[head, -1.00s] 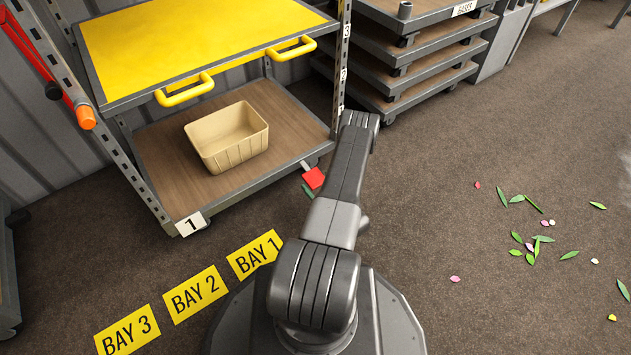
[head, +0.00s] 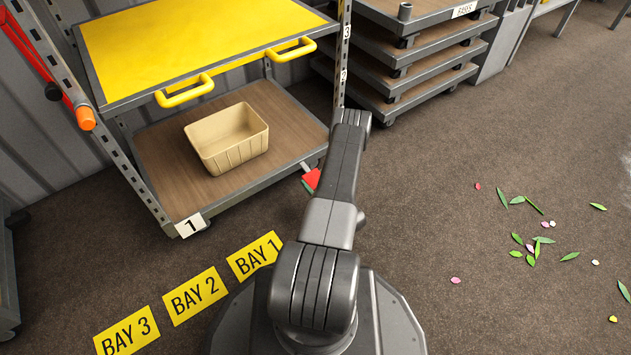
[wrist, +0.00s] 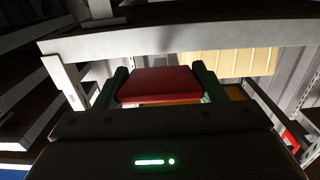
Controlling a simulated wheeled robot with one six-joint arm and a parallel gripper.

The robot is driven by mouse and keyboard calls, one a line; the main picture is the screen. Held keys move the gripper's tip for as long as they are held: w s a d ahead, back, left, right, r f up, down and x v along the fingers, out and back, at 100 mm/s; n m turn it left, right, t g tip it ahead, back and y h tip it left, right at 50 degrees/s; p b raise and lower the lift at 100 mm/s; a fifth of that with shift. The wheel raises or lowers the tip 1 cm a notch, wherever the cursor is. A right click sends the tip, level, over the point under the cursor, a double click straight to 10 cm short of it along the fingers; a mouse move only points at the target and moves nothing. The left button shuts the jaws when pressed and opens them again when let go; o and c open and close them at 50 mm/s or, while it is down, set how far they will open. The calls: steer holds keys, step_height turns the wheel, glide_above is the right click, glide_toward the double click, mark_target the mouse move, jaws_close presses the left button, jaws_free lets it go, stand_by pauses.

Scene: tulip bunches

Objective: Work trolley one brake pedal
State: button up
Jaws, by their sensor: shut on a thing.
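Trolley one (head: 283,178) has a brown deck, a grey rim and a white "1" label (head: 191,225) at its front left corner. Its red brake pedal (head: 311,178) sticks out low at the front right, partly covered by my arm in the head view. In the wrist view, the red pedal (wrist: 160,86) lies between the two dark green fingers of my gripper (wrist: 162,92), which is shut on it. In the head view my arm hides most of the gripper; only a bit of green shows beside the pedal. I cannot tell whether the pedal is up or down.
A beige crate (head: 228,140) stands on the deck. Above it is a yellow shelf (head: 190,45) with two yellow handles. Grey stacked platforms (head: 420,70) stand at the back right. Yellow bay signs (head: 195,295) mark the floor. Petals and leaves lie on open floor at right.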

step_height(320, 180, up, 3)
steer(key=g+h+p, duration=0.1)
steer(key=g+p, duration=0.1)
steer(key=shift+f+p, duration=0.15)
steer(key=shift+p, duration=0.2)
steer(key=shift+w+a+r+g+h+p, duration=0.1)
steer(key=shift+r+g+h+p, duration=0.55)
steer(key=shift+g+h, duration=0.25)
steer(key=o, duration=1.4)
steer(key=p+v, duration=0.4)
steer(key=v, duration=0.9)
steer(key=shift+s+d+r, duration=0.15)
steer(key=shift+s+d, duration=0.05)
steer(key=shift+s, duration=0.05)
